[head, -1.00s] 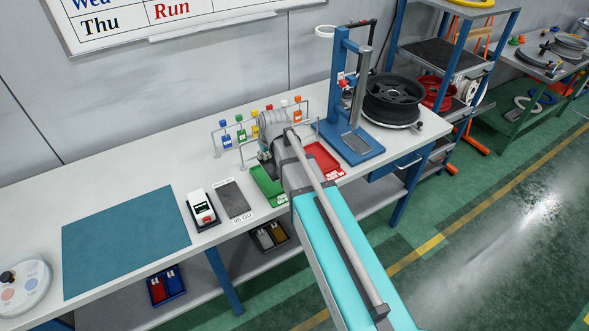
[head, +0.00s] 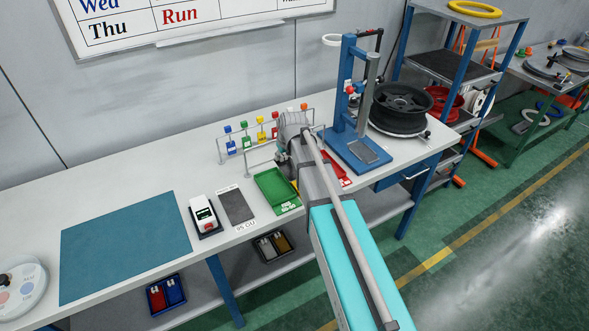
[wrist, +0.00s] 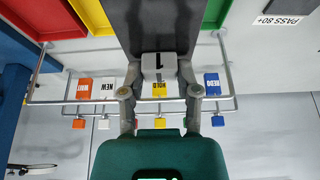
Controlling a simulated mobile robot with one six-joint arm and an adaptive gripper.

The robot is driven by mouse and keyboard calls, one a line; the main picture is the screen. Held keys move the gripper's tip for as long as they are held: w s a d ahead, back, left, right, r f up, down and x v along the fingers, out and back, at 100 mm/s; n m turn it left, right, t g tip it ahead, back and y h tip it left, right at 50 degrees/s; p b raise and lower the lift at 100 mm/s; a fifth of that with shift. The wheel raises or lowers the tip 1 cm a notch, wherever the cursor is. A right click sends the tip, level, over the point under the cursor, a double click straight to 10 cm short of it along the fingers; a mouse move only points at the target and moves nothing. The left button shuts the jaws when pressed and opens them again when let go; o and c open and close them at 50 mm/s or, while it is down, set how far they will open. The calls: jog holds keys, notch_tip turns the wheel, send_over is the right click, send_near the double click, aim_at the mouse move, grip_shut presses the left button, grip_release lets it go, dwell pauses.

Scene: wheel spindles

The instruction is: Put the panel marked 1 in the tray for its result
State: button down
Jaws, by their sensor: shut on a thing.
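My gripper (wrist: 160,92) is shut on the light tab, marked 1, of a dark grey panel (wrist: 165,25). In the head view my arm hides the panel and most of the gripper. The green tray (head: 273,189) lies open to the arm's left and looks empty. The red tray (head: 341,179) is partly hidden to the arm's right. A label reading PASS 80+ (wrist: 278,20) lies beside the green tray in the wrist view.
A wire rail with coloured tags (head: 245,138) stands behind the trays. A blue press stand (head: 358,153) and a black wheel (head: 402,105) are at right. A white meter (head: 203,214), a dark plate (head: 236,206) and a teal mat (head: 125,245) lie left.

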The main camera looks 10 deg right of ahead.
jog(key=w+d+f+b, duration=0.1)
jog(key=f, duration=0.1)
jog(key=w+d+f+b, duration=0.3)
jog(key=f+b, duration=0.1)
jog(key=shift+w+d, duration=0.15)
jog(key=shift+d, duration=0.05)
jog(key=shift+r, duration=0.1)
jog(key=shift+w+d+f+b, duration=0.3)
jog(key=shift+d+f+b, duration=0.05)
jog(key=shift+f+b, duration=1.7)
jog(key=shift+b, duration=0.1)
jog(key=shift+f, duration=0.15)
jog(key=shift+c, duration=1.7)
grip_release()
jog(key=shift+r, duration=0.25)
